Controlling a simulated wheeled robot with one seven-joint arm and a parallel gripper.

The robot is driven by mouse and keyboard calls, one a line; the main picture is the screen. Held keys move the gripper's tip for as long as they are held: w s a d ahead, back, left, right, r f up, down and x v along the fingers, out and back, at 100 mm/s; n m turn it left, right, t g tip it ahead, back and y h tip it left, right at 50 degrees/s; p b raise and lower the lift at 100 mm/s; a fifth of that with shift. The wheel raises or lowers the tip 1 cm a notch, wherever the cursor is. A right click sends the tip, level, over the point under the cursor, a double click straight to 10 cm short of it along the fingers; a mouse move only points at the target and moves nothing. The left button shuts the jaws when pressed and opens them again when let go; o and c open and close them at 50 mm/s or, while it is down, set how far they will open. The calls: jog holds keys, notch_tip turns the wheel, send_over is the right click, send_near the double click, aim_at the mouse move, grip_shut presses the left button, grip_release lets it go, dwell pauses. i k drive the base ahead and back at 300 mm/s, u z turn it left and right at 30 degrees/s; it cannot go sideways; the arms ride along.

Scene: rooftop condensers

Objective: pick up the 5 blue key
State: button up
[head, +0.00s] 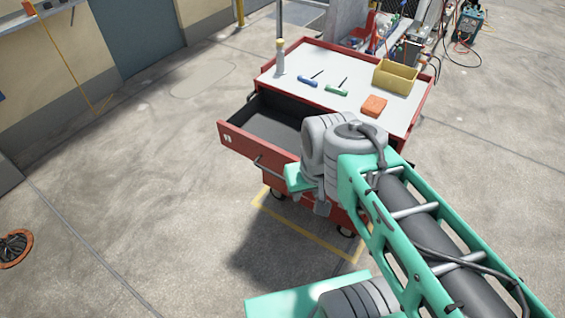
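A small blue-handled tool (307,81), which looks like the blue key, lies on the pale top of a red tool cart (262,73). Its dark shaft points toward the upper right. No number can be read on it. My arm reaches in from the lower right, and its end hangs in front of the near side of the cart. My gripper (322,206) seems to be the small grey part at that end, apart from the blue key, which is farther back. Its fingers are too small and hidden to read.
A green-handled tool (337,90), an orange block (374,106) and a yellow bin (395,79) sit on the cart top. The cart's drawer (262,146) is open toward the left front. A post (280,45) rises at the back left corner.

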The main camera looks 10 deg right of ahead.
aim_at(306, 80)
jog(key=u, duration=0.85)
jog(key=i, duration=1.2)
jog(key=u, duration=0.75)
